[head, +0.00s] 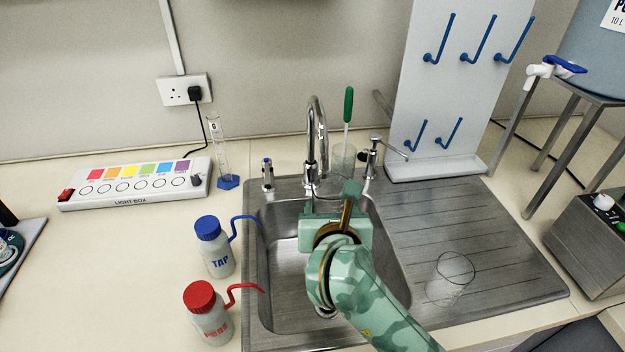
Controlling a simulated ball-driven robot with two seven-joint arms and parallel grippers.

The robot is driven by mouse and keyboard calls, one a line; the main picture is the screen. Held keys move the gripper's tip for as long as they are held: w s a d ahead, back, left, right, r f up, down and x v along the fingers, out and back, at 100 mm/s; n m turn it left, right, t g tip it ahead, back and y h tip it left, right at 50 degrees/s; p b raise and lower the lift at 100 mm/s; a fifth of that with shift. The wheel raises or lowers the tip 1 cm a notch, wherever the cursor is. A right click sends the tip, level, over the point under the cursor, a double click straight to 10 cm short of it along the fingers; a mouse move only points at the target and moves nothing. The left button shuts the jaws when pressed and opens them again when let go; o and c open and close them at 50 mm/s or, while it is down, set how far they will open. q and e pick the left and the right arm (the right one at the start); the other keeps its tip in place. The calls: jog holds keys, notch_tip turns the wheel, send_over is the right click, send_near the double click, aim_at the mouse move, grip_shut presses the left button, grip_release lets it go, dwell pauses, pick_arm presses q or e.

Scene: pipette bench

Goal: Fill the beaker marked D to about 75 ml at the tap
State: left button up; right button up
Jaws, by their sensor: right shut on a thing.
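My right gripper (328,200) is over the sink basin (284,255), just in front of and below the chrome tap (318,130). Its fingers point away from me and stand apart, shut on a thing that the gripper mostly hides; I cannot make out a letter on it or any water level. A clear glass beaker (450,280) stands on the drainer at the right; no mark on it is readable. I cannot see water running from the spout. My left gripper is not in view.
A glass vessel (342,160) with a green-handled brush stands behind the sink. Blue-capped (215,248) and red-capped (207,312) wash bottles stand left of it, their spouts reaching the sink edge. A measuring cylinder (221,155) and light box (138,184) are farther left. The drainer's back (460,205) is clear.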

jog(key=shift+w+a, duration=0.15)
jog(key=shift+a, duration=0.3)
jog(key=shift+f, duration=0.3)
notch_tip(320, 180, down, 4)
jog(key=shift+d+f, duration=0.1)
jog(key=shift+f, duration=0.35)
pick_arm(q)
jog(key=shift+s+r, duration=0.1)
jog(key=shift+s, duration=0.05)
